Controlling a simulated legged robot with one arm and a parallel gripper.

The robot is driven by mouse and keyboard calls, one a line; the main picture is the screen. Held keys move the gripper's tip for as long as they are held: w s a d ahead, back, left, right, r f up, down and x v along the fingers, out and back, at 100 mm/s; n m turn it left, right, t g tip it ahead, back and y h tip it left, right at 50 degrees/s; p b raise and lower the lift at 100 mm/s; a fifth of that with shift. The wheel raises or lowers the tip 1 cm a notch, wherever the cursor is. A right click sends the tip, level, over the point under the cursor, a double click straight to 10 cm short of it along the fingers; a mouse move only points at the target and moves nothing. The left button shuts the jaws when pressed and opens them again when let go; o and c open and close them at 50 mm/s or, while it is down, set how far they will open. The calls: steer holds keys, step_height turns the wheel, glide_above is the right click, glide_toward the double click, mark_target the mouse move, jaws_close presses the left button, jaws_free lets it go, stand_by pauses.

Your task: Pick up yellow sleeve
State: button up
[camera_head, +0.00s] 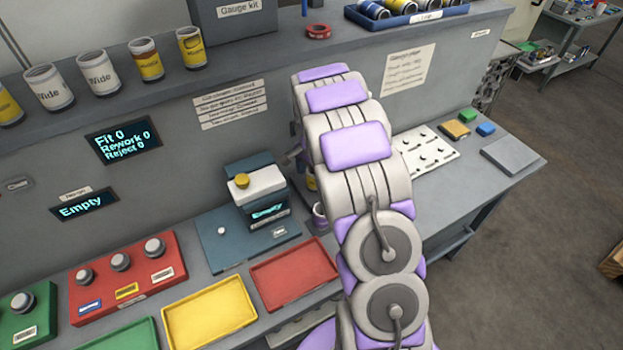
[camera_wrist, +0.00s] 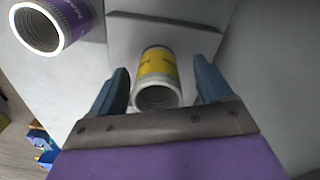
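In the wrist view a yellow sleeve (camera_wrist: 157,67), a short tube with a yellow band and a pale open end, sits ahead of my gripper (camera_wrist: 160,66). The two blue fingers are spread apart on either side of it, with a gap at each side. Its near open end lies between the fingers, and nothing is gripped. In the head view my arm hides the gripper. Only a bit of yellow (camera_head: 311,182) shows beside the arm, probably this sleeve.
A purple-banded sleeve (camera_wrist: 50,25) is at the upper left of the wrist view. A gauge device (camera_head: 256,193) stands left of my arm. Yellow (camera_head: 210,311) and red (camera_head: 293,274) trays lie in front. Several sleeves, including a yellow-banded one (camera_head: 190,48), stand on the shelf.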

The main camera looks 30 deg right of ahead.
steer(key=shift+d+f, duration=0.1)
steer(key=shift+d, duration=0.65)
steer(key=c, duration=0.6)
steer(key=shift+c, duration=0.6)
steer(key=shift+a, duration=0.45)
steer(key=c, duration=0.5)
steer(key=shift+c, duration=0.9)
steer(key=shift+d, duration=0.15)
steer(key=shift+d+r, duration=0.2)
steer(key=shift+r, duration=0.55)
step_height(320, 180, up, 8)
steer(key=p, duration=0.2)
steer(key=shift+a+r, duration=0.15)
steer(key=shift+r, duration=0.1)
